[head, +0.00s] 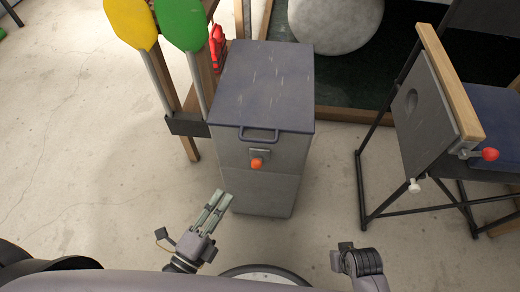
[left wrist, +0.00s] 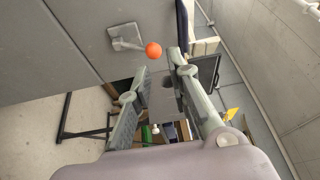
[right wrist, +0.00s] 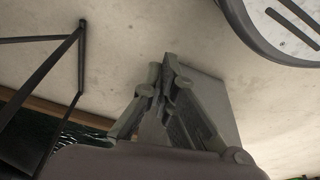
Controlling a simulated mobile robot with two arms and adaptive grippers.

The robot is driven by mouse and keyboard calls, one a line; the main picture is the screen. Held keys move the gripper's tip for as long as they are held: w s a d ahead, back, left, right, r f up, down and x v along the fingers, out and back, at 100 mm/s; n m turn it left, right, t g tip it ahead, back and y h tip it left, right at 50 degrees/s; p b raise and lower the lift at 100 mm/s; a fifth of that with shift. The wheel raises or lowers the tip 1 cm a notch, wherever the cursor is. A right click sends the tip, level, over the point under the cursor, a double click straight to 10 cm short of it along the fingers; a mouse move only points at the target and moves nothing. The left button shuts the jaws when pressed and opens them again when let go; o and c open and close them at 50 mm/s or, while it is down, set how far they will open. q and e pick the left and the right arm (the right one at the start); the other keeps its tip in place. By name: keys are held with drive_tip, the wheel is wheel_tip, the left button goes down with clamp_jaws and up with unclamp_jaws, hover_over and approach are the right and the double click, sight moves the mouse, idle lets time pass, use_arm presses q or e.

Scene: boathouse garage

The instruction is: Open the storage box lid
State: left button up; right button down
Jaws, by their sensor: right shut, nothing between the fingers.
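The grey storage box (head: 260,185) stands on the floor in the middle of the head view. Its dark blue-grey lid (head: 265,88) lies flat and shut, with a bar handle (head: 259,135) on the front edge. Below the handle is a latch plate with an orange knob (head: 256,163); the knob also shows in the left wrist view (left wrist: 153,50). My left gripper (head: 218,198) is open and empty, low in front of the box and apart from the knob. My right gripper (right wrist: 165,78) is shut and empty, right of the box; its fingertips are hard to see in the head view.
A yellow paddle (head: 131,22) and a green paddle (head: 181,22) stand in a wooden rack close to the box's left side. A grey ball (head: 336,22) lies behind. A chair-like frame with a grey panel (head: 425,115) stands at right. Floor in front is clear.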

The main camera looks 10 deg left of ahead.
sight(260, 141)
use_arm(q)
drive_tip(key=shift+m+t+h, duration=0.3)
drive_tip(key=shift+m+h, duration=0.2)
drive_tip(key=shift+m, duration=0.3)
drive_tip(key=r+x, duration=0.1)
drive_tip(key=x, duration=0.5)
drive_tip(key=r+x, duration=0.1)
drive_tip(key=x, duration=0.5)
drive_tip(key=r+x, duration=0.1)
drive_tip(key=x, duration=0.5)
drive_tip(key=shift+s+d+r, duration=0.1)
drive_tip(key=shift+s+d, duration=0.05)
drive_tip(key=shift+s, duration=0.25)
use_arm(e)
drive_tip(key=shift+w+d+r, duration=0.1)
drive_tip(key=shift+w+r, duration=0.15)
drive_tip(key=shift+r, duration=0.75)
use_arm(q)
drive_tip(key=shift+c, duration=0.5)
clamp_jaws()
use_arm(e)
drive_tip(key=shift+s, duration=0.1)
